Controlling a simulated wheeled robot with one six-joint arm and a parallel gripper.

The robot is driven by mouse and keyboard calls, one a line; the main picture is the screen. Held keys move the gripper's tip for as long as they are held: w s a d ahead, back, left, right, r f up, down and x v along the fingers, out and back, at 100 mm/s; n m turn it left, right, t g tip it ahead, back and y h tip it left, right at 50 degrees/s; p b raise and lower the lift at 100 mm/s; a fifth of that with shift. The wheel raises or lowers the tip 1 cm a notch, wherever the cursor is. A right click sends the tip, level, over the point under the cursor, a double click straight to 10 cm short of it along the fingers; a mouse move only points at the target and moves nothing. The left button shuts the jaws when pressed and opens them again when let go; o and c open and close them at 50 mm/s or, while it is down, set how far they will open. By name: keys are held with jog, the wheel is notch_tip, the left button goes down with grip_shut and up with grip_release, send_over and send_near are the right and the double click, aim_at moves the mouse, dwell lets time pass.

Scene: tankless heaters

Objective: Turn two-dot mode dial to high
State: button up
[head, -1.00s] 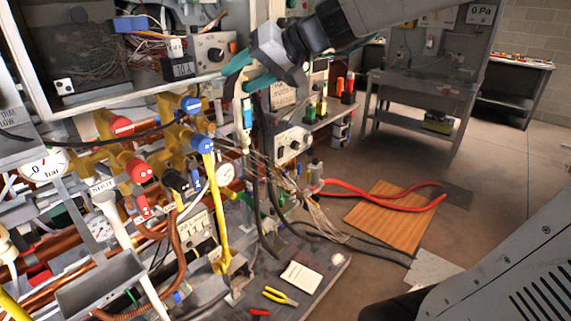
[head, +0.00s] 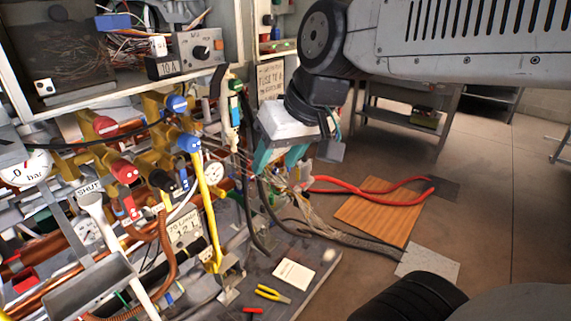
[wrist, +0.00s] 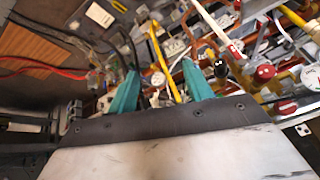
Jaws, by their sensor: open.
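A grey box with a black dial (head: 200,52) sits in the open cabinet at the upper left in the head view. Its printed marks are too small to read surely. A small white tag with dark dots (head: 44,87) is on the cabinet's lower left; I cannot tell which dial it belongs to. My gripper (head: 279,163) has teal fingers, open and empty, pointing down right of the pipework and below the dial box. The fingers also show apart in the wrist view (wrist: 160,88). A second dial box seen earlier is now hidden behind my gripper.
Yellow valves with red and blue caps (head: 125,172), a yellow hose (head: 208,205) and copper pipes crowd the left. A red hose (head: 370,195) and a wooden board (head: 378,222) lie on the floor. The right floor is open.

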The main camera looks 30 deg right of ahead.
jog(key=shift+s+d+f+h, duration=0.2)
jog(key=shift+s+f, duration=0.1)
jog(key=shift+s, duration=0.2)
jog(key=shift+s+d+f+h, duration=0.2)
jog(key=shift+s+f, duration=0.1)
jog(key=shift+s, duration=0.15)
jog(key=s+d+f+g+h, duration=0.1)
jog(key=s+f+g, duration=0.2)
jog(key=s, duration=0.4)
jog(key=shift+s+d+f+g, duration=0.2)
jog(key=shift+s+f+g, duration=0.2)
jog(key=shift+f, duration=0.25)
